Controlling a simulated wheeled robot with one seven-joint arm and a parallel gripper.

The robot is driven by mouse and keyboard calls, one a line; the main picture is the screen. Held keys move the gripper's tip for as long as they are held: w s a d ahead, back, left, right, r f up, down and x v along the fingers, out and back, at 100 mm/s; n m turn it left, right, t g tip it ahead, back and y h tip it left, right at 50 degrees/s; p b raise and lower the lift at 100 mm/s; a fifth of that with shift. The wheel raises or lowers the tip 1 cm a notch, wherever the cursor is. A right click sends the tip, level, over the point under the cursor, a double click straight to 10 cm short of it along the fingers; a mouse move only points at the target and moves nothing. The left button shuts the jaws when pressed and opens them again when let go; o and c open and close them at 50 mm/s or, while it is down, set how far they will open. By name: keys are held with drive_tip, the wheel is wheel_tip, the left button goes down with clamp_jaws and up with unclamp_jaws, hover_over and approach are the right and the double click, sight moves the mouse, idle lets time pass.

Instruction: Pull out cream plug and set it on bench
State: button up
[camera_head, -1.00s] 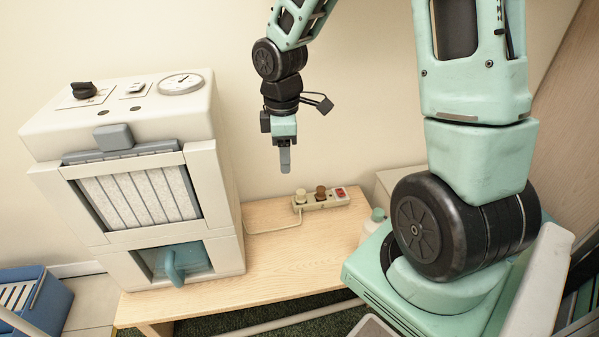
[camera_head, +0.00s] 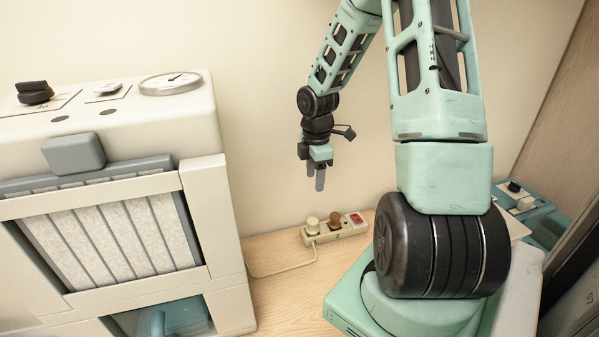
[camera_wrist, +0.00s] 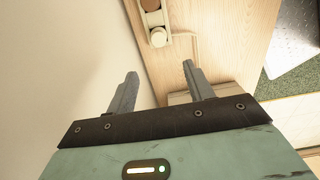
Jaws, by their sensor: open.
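The cream plug (camera_head: 313,226) stands in the left socket of a cream power strip (camera_head: 352,230) on the wooden bench (camera_head: 285,292). A cord runs from the strip's left end across the bench. In the wrist view the cream plug (camera_wrist: 158,38) lies beyond my fingertips, at the near end of the strip. My gripper (camera_head: 316,177) is open and empty, pointing down above the strip. In the wrist view its two grey fingers (camera_wrist: 160,73) are spread, with bare wood and wall showing between them.
A large cream machine (camera_head: 217,235) stands on the bench at left. The wall (camera_head: 265,150) is close behind. Bare bench lies in front of the strip.

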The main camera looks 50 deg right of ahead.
sight(313, 220)
wheel_tip(313, 220, down, 18)
drive_tip(key=b, duration=0.9)
drive_tip(key=shift+w+r, duration=0.15)
drive_tip(key=shift+r, duration=0.1)
drive_tip(key=c, duration=1)
drive_tip(key=shift+r+p, duration=1.1)
drive_tip(key=shift+r+p, duration=2.45)
drive_tip(key=shift+p, duration=0.4)
